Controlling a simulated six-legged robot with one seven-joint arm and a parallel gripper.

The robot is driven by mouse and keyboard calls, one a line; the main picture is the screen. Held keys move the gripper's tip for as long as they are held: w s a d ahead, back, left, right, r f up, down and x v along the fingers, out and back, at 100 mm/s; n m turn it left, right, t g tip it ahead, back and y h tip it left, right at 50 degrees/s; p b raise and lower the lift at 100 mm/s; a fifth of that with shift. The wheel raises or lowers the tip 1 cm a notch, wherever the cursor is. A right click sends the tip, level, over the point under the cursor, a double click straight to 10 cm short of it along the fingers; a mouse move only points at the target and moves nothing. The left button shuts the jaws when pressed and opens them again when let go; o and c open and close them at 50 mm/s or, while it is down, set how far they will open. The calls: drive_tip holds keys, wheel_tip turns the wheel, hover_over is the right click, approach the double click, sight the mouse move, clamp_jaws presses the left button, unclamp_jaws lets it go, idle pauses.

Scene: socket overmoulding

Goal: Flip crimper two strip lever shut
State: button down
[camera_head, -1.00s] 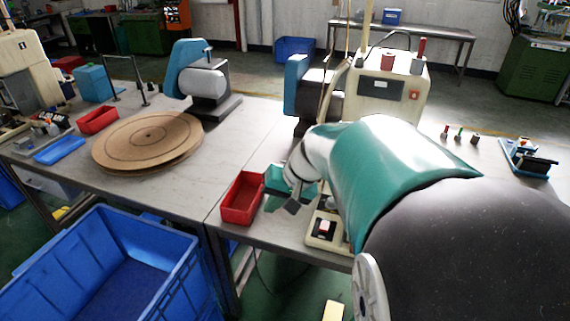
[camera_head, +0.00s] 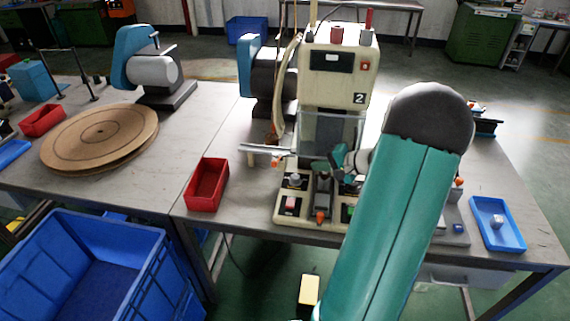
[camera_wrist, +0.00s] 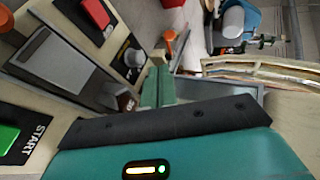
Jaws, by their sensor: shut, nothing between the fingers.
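Crimper two (camera_head: 340,75) is the cream machine marked 2 at the middle of the bench in the head view. A lever with an orange knob (camera_head: 275,163) sticks out at its left side; an orange knob also shows in the wrist view (camera_wrist: 170,36), beyond my fingertips. Which lever is the strip lever I cannot tell for certain. My gripper (camera_head: 322,168) is in front of the crimper's working area, under the clear guard. In the wrist view my gripper (camera_wrist: 158,75) has its green fingers together and empty, apart from the orange knob.
On the crimper base are a red button (camera_head: 290,203) and a green START button (camera_wrist: 8,137). A red bin (camera_head: 207,184) stands left of it, and a blue tray (camera_head: 497,224) lies at the right. A round wooden turntable (camera_head: 100,133) is farther left. Bench between is clear.

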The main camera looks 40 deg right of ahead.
drive_tip(key=x, duration=1)
drive_tip(key=shift+s+a, duration=0.1)
drive_tip(key=w, duration=0.2)
drive_tip(key=shift+w+a, duration=0.5)
drive_tip(key=shift+w, duration=0.5)
